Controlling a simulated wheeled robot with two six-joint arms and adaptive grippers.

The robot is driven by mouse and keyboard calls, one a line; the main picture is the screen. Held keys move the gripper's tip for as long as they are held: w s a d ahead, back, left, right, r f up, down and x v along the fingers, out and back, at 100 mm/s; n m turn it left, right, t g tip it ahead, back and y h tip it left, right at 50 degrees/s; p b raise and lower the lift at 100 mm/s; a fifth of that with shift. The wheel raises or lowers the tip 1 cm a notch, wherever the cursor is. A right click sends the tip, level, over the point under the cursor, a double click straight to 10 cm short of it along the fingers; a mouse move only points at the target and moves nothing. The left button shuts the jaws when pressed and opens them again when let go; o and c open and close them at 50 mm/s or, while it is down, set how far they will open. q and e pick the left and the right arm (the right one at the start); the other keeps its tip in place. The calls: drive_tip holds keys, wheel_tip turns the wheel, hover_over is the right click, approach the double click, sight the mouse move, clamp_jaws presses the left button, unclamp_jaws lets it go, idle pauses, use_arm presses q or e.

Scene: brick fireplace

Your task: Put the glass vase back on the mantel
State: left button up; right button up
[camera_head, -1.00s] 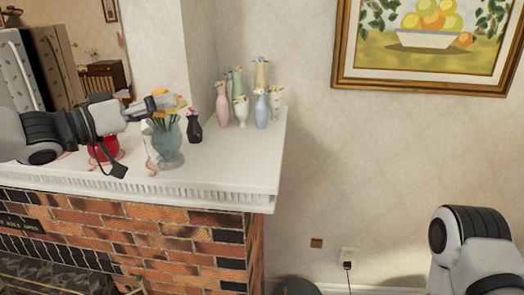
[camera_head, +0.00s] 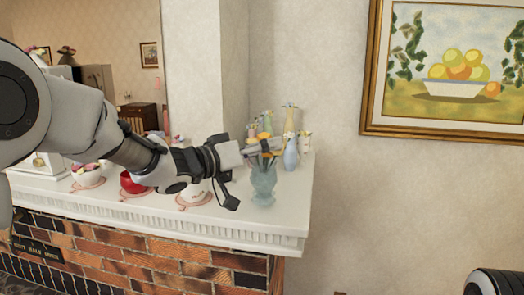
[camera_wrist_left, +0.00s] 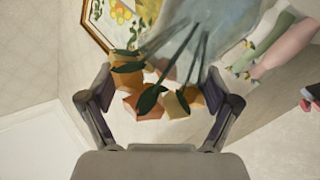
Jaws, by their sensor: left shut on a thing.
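The glass vase (camera_head: 263,187) is pale blue-green and upright, with orange flowers in its neck. It is over the white mantel (camera_head: 170,222), close to its right end; I cannot tell whether its base touches the top. My left gripper (camera_head: 270,147) is shut on the vase near its neck, at the flowers. In the left wrist view the glass (camera_wrist_left: 205,30) and the orange flowers (camera_wrist_left: 150,98) show between the fingers. My right gripper is out of view.
Several slim bottle-like vases (camera_head: 290,152) stand behind the glass vase. A red bowl (camera_head: 132,184) and other bowls sit on pink mats along the mantel to the left. The mantel's front edge and right end are near the vase.

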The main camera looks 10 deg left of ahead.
use_arm(q)
drive_tip(key=shift+w+d+f, duration=0.1)
drive_tip(key=shift+w+f, duration=0.05)
drive_tip(key=shift+f, duration=0.45)
drive_tip(key=shift+w+d+f, duration=0.1)
drive_tip(key=shift+w+f, duration=0.15)
drive_tip(key=shift+w, duration=0.05)
drive_tip(key=shift+s, duration=0.25)
drive_tip(key=o, duration=1.3)
drive_tip(key=shift+o, duration=0.2)
drive_tip(key=shift+f, duration=0.1)
drive_tip(key=shift+w, duration=0.1)
